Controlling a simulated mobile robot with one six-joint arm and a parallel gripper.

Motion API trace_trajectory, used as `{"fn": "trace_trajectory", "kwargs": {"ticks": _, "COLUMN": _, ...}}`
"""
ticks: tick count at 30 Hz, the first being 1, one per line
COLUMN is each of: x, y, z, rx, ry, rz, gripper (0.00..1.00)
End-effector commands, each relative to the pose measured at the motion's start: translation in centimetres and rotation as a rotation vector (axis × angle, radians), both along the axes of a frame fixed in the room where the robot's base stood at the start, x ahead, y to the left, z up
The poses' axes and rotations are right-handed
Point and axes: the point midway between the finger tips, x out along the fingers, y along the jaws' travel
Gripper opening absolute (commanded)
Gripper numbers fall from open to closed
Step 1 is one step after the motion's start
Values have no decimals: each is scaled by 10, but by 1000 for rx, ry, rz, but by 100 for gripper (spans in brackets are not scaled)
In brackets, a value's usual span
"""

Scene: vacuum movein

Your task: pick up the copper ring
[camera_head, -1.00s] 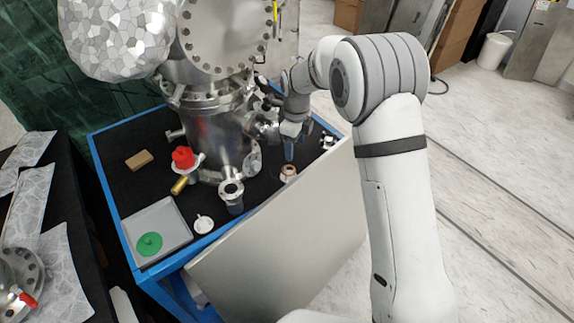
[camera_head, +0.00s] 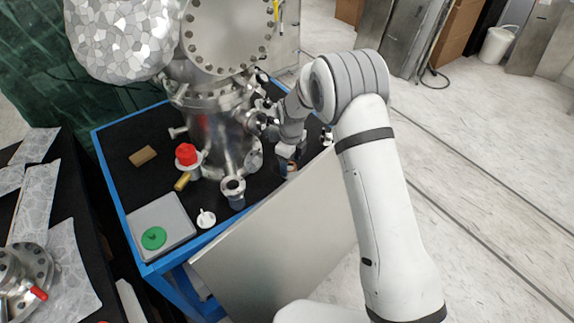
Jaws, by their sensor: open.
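The copper ring (camera_head: 292,168) is a small copper-coloured ring on the black top of the blue-framed cart, right of the steel chamber. It is partly hidden by my gripper (camera_head: 285,165). My gripper points down right at the ring, and its jaws are open. The fingertips are small and partly hidden, so I cannot tell whether they touch the ring or sit around it.
The steel vacuum chamber (camera_head: 222,135) stands close left of my gripper. A flanged pipe (camera_head: 235,193), a white fitting (camera_head: 206,219), a red-capped part (camera_head: 187,155) and a grey tray (camera_head: 176,218) with a green disc (camera_head: 153,238) are further left. A grey panel (camera_head: 280,250) leans along the cart's front.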

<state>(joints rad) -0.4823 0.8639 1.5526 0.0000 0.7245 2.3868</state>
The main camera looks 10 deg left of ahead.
Motion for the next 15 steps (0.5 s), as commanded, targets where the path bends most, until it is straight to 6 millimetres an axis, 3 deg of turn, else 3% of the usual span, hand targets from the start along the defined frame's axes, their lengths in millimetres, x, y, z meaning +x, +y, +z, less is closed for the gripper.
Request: {"fn": "trace_trajectory", "kwargs": {"ticks": 15, "x": 0, "y": -1, "z": -3, "rx": 0, "ry": 0, "rz": -1, "gripper": 66}}
